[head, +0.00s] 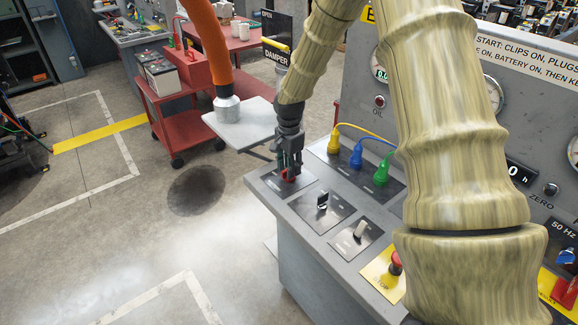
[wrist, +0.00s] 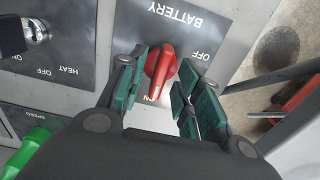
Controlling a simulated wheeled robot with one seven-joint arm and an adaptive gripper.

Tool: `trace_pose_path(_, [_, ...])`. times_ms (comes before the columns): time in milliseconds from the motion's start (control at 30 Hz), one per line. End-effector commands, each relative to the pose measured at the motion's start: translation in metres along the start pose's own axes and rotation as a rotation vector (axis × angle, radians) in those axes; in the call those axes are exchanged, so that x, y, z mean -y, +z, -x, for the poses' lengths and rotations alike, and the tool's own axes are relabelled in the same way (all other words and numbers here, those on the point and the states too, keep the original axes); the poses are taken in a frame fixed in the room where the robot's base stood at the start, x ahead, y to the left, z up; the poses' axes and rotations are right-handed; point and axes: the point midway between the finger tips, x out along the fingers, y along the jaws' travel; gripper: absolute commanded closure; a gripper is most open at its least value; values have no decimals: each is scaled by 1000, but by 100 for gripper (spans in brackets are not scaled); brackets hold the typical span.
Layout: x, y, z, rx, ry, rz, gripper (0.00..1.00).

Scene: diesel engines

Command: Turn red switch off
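The red switch (wrist: 160,68) is a rotary knob on a dark plate marked BATTERY, with OFF and ON printed on it. The plate reads upside down in the wrist view. The knob's narrow handle points down in that view, toward the ON mark. My gripper (wrist: 163,82) has its green-padded fingers on either side of the knob, the left one very close to it. A narrow gap seems to show on the right, and firm contact cannot be told. In the head view, my gripper (head: 290,168) reaches down over the red switch (head: 288,178), which it partly hides.
The grey console (head: 318,238) also carries a HEAT switch (head: 322,200), a white-handled switch (head: 359,229) and a red stop button (head: 395,262). Yellow, blue and green plugs (head: 381,172) with cables stand close behind.

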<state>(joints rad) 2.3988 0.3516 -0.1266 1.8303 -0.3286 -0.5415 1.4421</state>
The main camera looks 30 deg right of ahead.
Motion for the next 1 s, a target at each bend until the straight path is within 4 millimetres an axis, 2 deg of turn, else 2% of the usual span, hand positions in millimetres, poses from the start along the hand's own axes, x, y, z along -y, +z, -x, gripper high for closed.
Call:
trace_pose_path(67, [0,0,0,0,0,0,68])
trace_pose_path(233, [0,0,0,0,0,0,99])
trace_pose_path(267, [0,0,0,0,0,0,100])
trace_pose_path(667, [0,0,1,-1,0,39,100])
trace_pose_path(1000, [0,0,2,-2,0,261,100])
